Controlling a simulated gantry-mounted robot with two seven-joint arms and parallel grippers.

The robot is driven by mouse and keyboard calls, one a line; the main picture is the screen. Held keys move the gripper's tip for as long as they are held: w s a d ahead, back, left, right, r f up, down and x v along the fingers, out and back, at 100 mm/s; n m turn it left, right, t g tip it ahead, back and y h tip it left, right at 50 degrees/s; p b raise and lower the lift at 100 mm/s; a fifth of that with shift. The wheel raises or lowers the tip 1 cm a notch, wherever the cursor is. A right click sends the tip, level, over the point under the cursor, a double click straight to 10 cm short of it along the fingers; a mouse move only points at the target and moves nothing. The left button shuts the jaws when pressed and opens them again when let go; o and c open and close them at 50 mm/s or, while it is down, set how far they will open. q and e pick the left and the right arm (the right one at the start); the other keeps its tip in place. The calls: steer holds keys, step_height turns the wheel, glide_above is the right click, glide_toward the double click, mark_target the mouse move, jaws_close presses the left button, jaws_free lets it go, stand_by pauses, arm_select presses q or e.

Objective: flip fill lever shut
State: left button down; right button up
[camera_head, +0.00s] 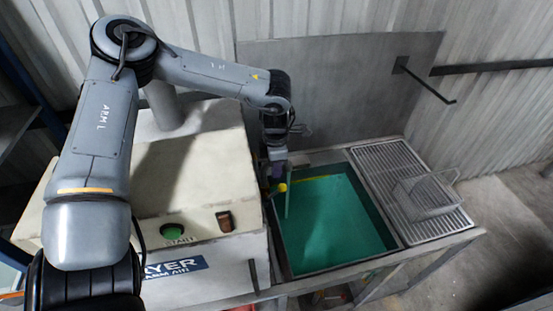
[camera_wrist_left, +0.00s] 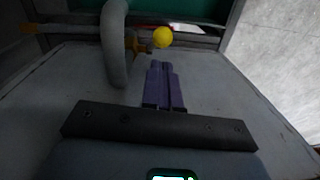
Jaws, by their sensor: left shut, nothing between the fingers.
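The fill lever's yellow ball knob (camera_head: 282,187) shows at the left edge of the tank, just below my left gripper (camera_head: 277,170). In the left wrist view the knob (camera_wrist_left: 162,37) sits just beyond the purple fingertips (camera_wrist_left: 160,66) of that gripper. The fingers are closed together with nothing between them, and a small gap seems to show between them and the knob. A grey curved spout (camera_wrist_left: 115,45) stands left of the fingers, by a brass-coloured fitting (camera_wrist_left: 135,42). The lever's arm is mostly hidden. My right gripper is out of view.
The tank (camera_head: 335,225) holds green liquid. A slatted drainboard (camera_head: 375,165) with a wire basket (camera_head: 425,195) lies to its right. A cream machine housing (camera_head: 195,185) with a green button (camera_head: 172,231) stands left. A metal splash panel (camera_head: 320,95) rises behind.

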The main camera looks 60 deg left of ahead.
arm_select(q)
glide_above(277, 191)
steer(key=shift+a+f, duration=0.15)
steer(key=shift+f, duration=1.9)
